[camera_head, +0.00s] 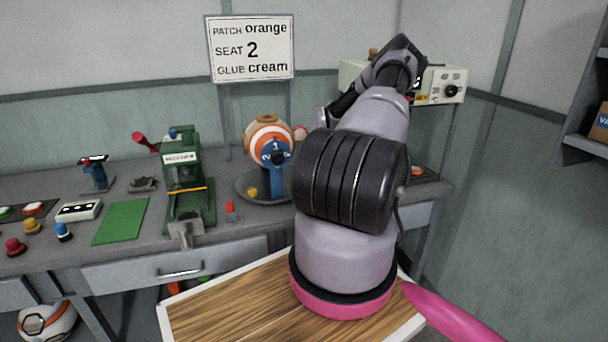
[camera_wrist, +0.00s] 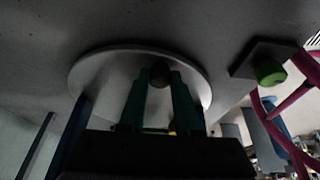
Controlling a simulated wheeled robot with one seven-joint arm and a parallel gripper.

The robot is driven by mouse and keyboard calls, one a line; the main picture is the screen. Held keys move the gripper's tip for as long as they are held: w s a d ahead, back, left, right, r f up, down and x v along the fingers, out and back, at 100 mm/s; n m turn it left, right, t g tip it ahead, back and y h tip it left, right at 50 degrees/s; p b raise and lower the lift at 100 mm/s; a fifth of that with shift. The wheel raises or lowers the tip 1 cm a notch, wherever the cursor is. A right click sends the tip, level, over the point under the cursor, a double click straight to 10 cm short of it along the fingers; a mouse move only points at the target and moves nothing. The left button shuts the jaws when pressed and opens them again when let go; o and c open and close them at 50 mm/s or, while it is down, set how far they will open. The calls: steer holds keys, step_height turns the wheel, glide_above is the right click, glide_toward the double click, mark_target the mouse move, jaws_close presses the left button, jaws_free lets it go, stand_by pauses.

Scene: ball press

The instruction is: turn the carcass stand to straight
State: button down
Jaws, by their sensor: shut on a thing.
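The carcass stand is a round grey base (camera_head: 246,191) with a blue upright (camera_head: 277,180) on the bench. My arm covers the right side of the stand, and my gripper is hidden behind the arm in the head view. In the wrist view my gripper (camera_wrist: 160,78) has its green fingers shut on a small dark round knob (camera_wrist: 160,71) against a pale disc (camera_wrist: 100,72).
A green press (camera_head: 183,172) stands left of the stand, with a small red-topped piece (camera_head: 230,211) between them. A green mat (camera_head: 121,221) lies further left. A sign (camera_head: 250,48) stands behind. The wrist view shows a green button (camera_wrist: 269,72) near the disc.

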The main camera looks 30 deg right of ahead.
stand_by(0.3)
steer(key=c, duration=0.6)
jaws_free()
steer(key=shift+a, duration=0.1)
steer(key=v, duration=1)
steer(key=shift+d+r, duration=0.2)
steer(key=shift+r, duration=0.1)
steer(key=shift+s, duration=0.1)
